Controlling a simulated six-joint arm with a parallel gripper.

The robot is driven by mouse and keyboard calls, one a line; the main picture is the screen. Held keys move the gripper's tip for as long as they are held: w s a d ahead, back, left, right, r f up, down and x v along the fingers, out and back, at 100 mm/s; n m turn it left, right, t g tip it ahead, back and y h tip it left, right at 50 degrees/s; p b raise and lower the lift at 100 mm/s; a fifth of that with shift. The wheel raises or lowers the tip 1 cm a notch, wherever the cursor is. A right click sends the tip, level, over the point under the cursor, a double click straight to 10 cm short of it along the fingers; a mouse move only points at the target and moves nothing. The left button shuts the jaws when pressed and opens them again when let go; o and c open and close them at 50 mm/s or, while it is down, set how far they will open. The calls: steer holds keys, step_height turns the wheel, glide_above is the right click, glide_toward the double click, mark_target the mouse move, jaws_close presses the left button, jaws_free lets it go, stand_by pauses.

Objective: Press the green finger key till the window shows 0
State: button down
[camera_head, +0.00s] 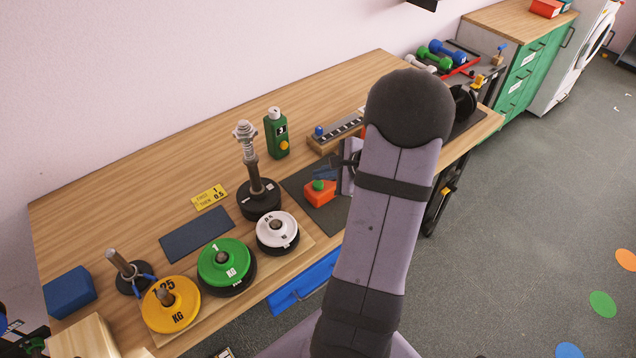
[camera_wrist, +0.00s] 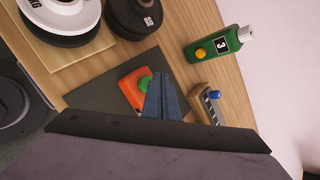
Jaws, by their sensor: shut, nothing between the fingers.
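The green finger key (camera_head: 318,185) is a round button on a small orange box (camera_head: 320,197) lying on a dark mat. In the wrist view the key (camera_wrist: 145,84) and the orange box (camera_wrist: 130,92) lie just left of my fingertips. A green upright device (camera_head: 277,137) stands behind, with a yellow knob and a small dark window (camera_head: 282,130). In the wrist view the window (camera_wrist: 222,43) reads 3. My gripper (camera_head: 322,173) has blue fingers, shut and empty, close beside the key. It also shows in the wrist view (camera_wrist: 163,77). Whether it touches the key I cannot tell.
A post with a dark plate (camera_head: 261,204) and white (camera_head: 277,230), green (camera_head: 225,260) and yellow (camera_head: 170,305) plates stand to the left. A wooden block with a scale and blue knob (camera_head: 319,131) lies behind the mat. A yellow note (camera_head: 209,197) lies on the table.

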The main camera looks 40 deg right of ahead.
mark_target(322, 186)
steer(key=shift+f, duration=0.15)
stand_by(0.5)
steer(key=shift+f+b, duration=0.3)
steer(key=shift+b, duration=0.3)
steer(key=shift+f+b, duration=0.65)
steer(key=shift+b, duration=0.1)
stand_by(0.8)
steer(key=shift+r, duration=0.15)
steer(key=shift+r+p, duration=0.8)
steer(key=shift+r, duration=0.15)
steer(key=shift+r+p, duration=1.95)
steer(key=shift+r, duration=0.55)
